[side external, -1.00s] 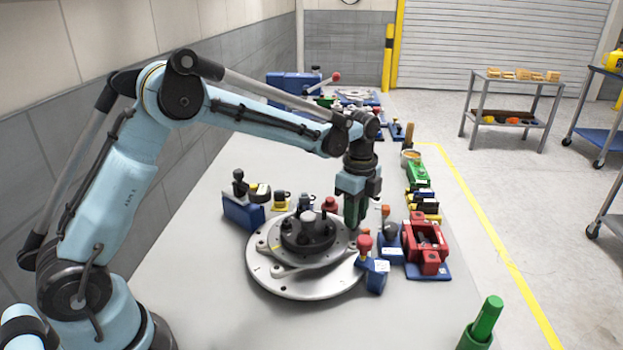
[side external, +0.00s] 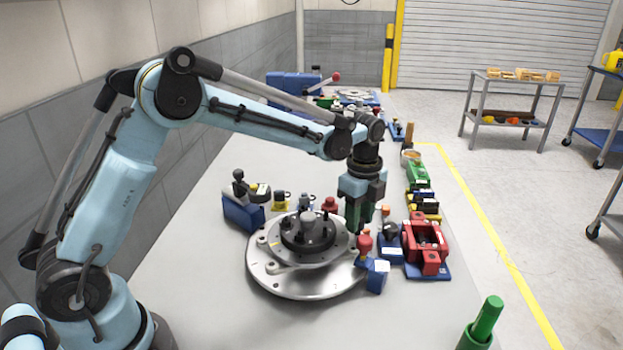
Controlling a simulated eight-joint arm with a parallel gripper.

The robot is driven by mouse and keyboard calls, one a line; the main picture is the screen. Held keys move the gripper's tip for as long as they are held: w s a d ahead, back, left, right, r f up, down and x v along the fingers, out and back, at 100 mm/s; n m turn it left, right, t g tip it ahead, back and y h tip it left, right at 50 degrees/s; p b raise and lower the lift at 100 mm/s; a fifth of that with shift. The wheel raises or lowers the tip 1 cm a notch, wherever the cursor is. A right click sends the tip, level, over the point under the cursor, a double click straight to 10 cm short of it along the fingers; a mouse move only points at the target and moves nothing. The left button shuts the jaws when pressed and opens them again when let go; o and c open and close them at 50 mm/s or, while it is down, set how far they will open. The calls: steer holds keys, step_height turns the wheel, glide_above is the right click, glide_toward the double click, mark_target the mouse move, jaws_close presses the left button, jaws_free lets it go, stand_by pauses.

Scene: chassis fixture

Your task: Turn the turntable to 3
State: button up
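The turntable (side external: 262,278) is a round silver plate with a dark raised hub (side external: 290,243) in the middle. Pegs stand on the hub, and a red knob (side external: 329,204) shows at its far side. A small yellow mark shows on the left of the inner disc. The numbers on the turntable are too small to read. My gripper (side external: 359,226) points down at the right rim of the turntable, with dark green fingers. A red-topped knob on a blue base partly hides the fingertips. I cannot tell whether they touch the plate or how far apart they are.
A red-knobbed blue fixture (side external: 376,276) stands close at the turntable's right edge. A red clamp fixture (side external: 426,246) is further right. A blue block with a black knob (side external: 243,213) stands at the back left. A green-handled peg (side external: 486,320) is at the front right.

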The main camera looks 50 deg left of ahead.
steer(key=shift+r, duration=0.1)
step_height(320, 180, up, 12)
stand_by(0.6)
steer(key=s+a+f+n+t, duration=0.1)
steer(key=s+f+n+t, duration=0.1)
steer(key=s+n, duration=0.7)
steer(key=s+a+f+n+t, duration=0.2)
steer(key=s+n+t, duration=0.3)
steer(key=s+n, duration=0.4)
steer(key=shift+s, duration=0.65)
